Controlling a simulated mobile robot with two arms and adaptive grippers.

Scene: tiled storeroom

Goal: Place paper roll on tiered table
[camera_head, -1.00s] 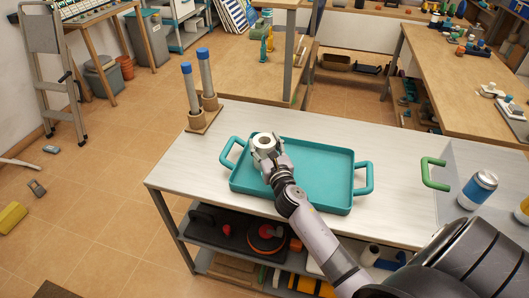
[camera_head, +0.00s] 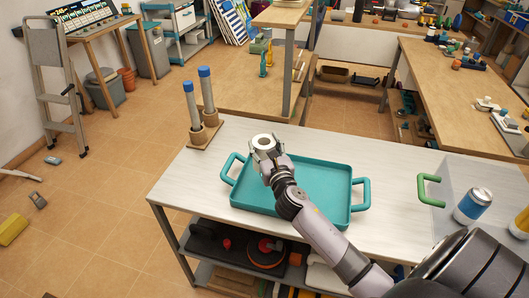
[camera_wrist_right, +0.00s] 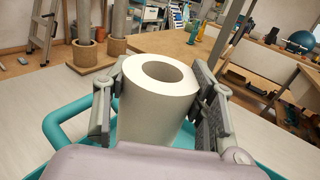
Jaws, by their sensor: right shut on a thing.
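A white paper roll (camera_head: 265,142) stands upright in my right gripper (camera_head: 267,152), above the far left part of a teal tray (camera_head: 325,178). In the right wrist view the roll (camera_wrist_right: 158,105) sits between both fingers (camera_wrist_right: 160,112), its open core facing up. The tray rests on a pale tabletop (camera_head: 190,180) with shelves below. I cannot tell which table the task means by the tiered table; this one has lower levels. My left gripper is not in view.
Two blue-topped tubes (camera_head: 207,92) stand in holders on a wooden base (camera_head: 203,135) left of the tray. A green handle (camera_head: 421,190) and a blue-white can (camera_head: 472,205) are at the right. The tabletop's front left is clear.

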